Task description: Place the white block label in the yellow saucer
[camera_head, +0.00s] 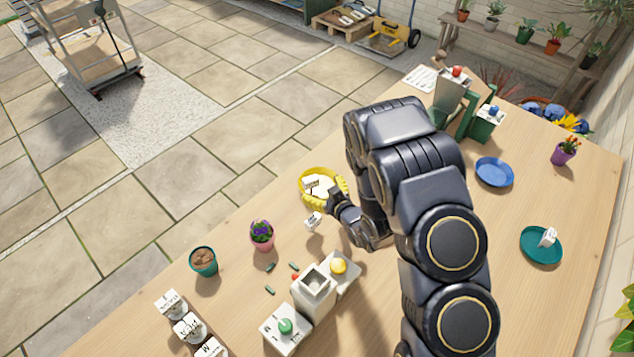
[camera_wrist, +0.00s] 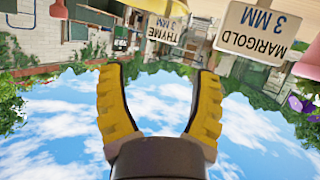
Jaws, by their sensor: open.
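The yellow saucer (camera_head: 322,170) sits near the left table edge in the head view and holds white block labels. Another white block label (camera_head: 313,221) stands on the table just below the saucer, outside it. In the wrist view, a label reading MARIGOLD 3 MM (camera_wrist: 262,22) hangs upside down at upper right, and one reading THYME 3 MM (camera_wrist: 163,27) is at the top, beside part of a yellow dish. My gripper (camera_head: 338,203) is close to the saucer and the loose label. In the wrist view its fingers (camera_wrist: 159,72) are apart with nothing between them.
A pot with purple flowers (camera_head: 262,235) and a teal pot of soil (camera_head: 204,261) stand to the left. A white container (camera_head: 314,290) and button boxes (camera_head: 286,328) are in front. A blue saucer (camera_head: 494,172) and a teal saucer (camera_head: 541,246) with a label lie at right.

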